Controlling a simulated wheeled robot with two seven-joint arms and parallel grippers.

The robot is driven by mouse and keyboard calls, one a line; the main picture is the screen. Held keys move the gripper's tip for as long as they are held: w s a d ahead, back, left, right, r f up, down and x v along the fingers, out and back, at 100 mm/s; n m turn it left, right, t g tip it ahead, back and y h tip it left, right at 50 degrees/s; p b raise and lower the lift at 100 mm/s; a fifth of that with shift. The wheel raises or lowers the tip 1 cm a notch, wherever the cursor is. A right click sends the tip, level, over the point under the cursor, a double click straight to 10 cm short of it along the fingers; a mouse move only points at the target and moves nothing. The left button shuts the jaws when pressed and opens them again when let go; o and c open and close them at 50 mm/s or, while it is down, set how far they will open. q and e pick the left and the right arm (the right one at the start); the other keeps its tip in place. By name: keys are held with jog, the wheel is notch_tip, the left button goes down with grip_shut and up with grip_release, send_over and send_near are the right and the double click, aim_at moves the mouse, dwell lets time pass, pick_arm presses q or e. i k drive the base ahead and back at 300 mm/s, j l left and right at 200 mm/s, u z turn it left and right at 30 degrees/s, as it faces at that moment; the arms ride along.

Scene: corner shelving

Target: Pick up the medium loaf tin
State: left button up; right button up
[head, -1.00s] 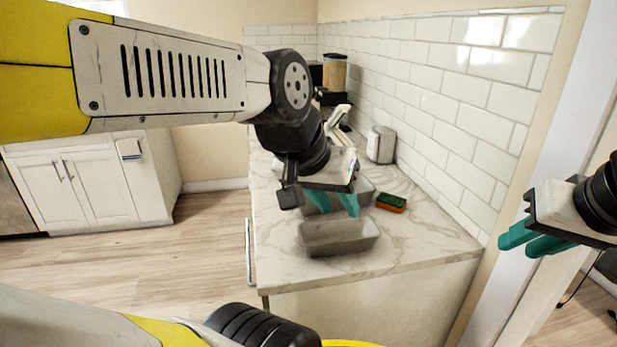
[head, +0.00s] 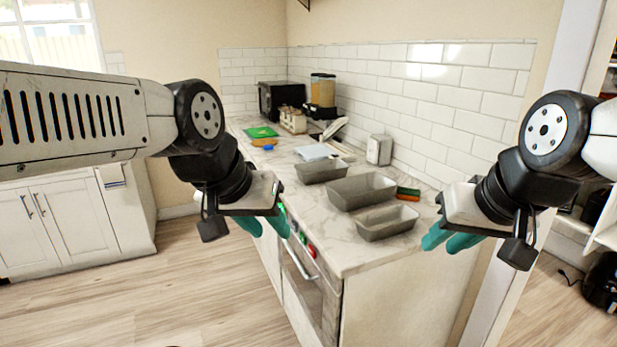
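Three grey loaf tins stand on the marble counter. The largest-looking tin (head: 345,199) is in the middle of the row. A smaller tin (head: 386,224) stands nearest the counter's front end, and another small tin (head: 322,173) stands behind. Which of the two smaller ones is the medium size is hard to tell, as they lie at different distances. My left gripper (head: 266,227) is open and empty, left of the tins by the counter's left edge. My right gripper (head: 449,242) appears open and empty, to the right of the front tin.
A green and orange sponge (head: 408,194) lies right of the middle tin. A grey-white canister (head: 379,150) stands by the tiled wall. A white board (head: 317,151), a green item (head: 262,132) and a dark microwave (head: 280,98) are farther back. The counter's front corner (head: 348,262) is bare.

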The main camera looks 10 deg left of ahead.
aim_at(322, 172)
jog(key=i+j, duration=0.1)
jog(key=j, duration=0.3)
jog(key=i+j, duration=0.1)
jog(key=j, duration=0.65)
jog(key=i+j, duration=0.15)
jog(key=j, duration=0.2)
jog(key=i+j, duration=0.15)
jog(key=i, duration=0.45)
jog(key=i+j, duration=0.15)
jog(key=i, duration=0.5)
jog(key=u, duration=0.05)
